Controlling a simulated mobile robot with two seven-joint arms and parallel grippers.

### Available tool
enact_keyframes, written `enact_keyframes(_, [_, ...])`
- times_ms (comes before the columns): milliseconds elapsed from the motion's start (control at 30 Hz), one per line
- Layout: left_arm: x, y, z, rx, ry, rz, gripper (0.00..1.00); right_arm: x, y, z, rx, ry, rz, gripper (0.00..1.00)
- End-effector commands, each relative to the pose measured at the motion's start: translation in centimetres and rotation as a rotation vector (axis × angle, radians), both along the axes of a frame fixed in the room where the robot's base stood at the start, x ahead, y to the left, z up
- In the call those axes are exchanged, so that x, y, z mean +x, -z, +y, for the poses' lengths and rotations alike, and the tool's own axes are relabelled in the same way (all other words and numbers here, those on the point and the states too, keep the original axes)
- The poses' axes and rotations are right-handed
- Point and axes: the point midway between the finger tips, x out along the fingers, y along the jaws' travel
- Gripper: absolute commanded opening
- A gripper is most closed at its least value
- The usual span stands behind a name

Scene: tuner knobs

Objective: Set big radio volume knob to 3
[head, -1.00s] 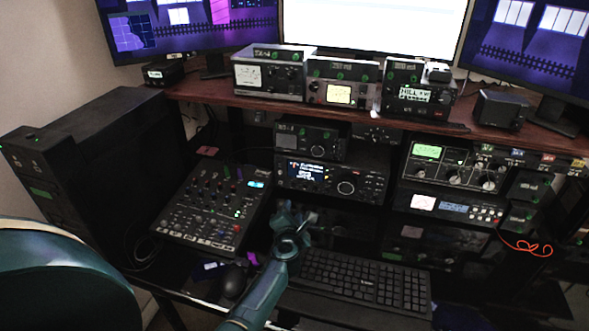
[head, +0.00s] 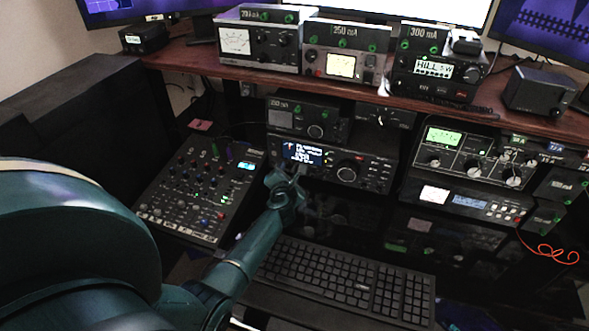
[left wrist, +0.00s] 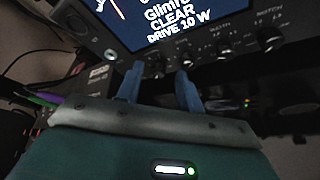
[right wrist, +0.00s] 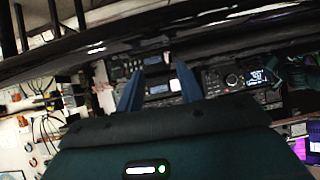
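The big radio (head: 372,166) is a black unit with a lit screen and a large round dial, on the middle rack under a smaller radio. In the left wrist view its screen (left wrist: 170,22) and a row of small knobs fill the top. My left gripper (left wrist: 158,88) is open, fingers apart, just below that row. One small knob (left wrist: 158,68) shows between and beyond its fingertips; contact cannot be told. I cannot read which knob is volume. In the head view my left gripper (head: 287,178) covers the radio's lower left. My right gripper (right wrist: 158,85) is open and empty, away from the radio.
A keyboard (head: 340,280) lies below the radio. A mixer (head: 200,190) stands to its left, and a tuner unit (head: 470,160) to its right. A wooden shelf (head: 210,65) with several devices runs above. A dark edge (right wrist: 160,40) crosses the right wrist view.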

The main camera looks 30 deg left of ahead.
Motion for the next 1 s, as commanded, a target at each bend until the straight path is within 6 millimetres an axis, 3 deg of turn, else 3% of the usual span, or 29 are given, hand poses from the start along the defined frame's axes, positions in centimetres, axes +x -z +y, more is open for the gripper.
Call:
enact_keyframes(333, [-0.07,0.13,0.21,0.001,0.0,0.0,0.37,-0.23,0.11,0.44,0.006,-0.008,0.003,0.37])
enact_keyframes(800, [-0.04,0.13,0.2,0.0,0.0,0.0,0.0,-0.71,0.45,0.22,0.005,-0.001,0.015,0.37])
enact_keyframes(1000, [-0.03,0.25,0.14,0.013,0.0,0.003,0.0,-0.59,0.6,0.14,0.005,0.002,0.013,0.37])
